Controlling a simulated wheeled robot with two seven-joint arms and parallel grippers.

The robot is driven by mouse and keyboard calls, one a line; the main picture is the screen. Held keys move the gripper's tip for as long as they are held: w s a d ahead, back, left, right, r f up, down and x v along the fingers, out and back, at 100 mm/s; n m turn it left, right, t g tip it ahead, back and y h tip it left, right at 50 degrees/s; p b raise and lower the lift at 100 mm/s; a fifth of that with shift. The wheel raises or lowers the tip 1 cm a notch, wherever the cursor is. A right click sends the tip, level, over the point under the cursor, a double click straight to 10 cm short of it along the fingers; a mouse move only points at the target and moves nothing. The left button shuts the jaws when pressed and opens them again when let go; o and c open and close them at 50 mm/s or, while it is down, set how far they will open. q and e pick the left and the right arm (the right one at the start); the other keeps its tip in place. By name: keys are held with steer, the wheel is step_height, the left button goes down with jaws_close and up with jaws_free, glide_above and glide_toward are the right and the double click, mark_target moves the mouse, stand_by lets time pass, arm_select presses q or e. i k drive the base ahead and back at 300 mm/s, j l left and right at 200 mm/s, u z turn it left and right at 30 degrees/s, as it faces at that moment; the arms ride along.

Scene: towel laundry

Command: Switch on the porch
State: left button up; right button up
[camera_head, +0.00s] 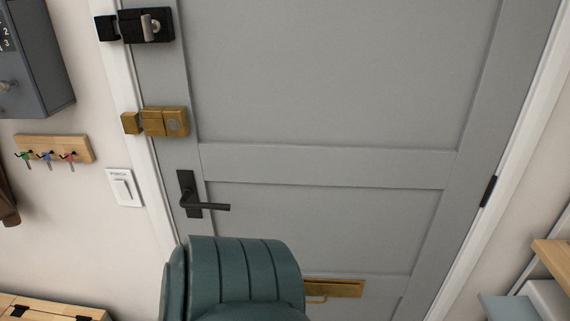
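The porch switch (124,187) is a white wall plate with a tall rocker and a small label at its top that seems to read PORCH. It is on the wall just left of the door frame, at about the height of the door handle. I cannot tell from here whether the rocker is on or off. Nothing covers the switch. Neither of my grippers is in view.
A grey closed door (330,90) has a black lever handle (190,195), a brass latch (165,122) and a black lock (147,25). A teal ribbed chair-like thing (245,270) stands before it. A key rack (55,148) and grey box (35,60) hang left.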

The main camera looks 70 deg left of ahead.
mark_target(121, 186)
steer(key=u, duration=3.4)
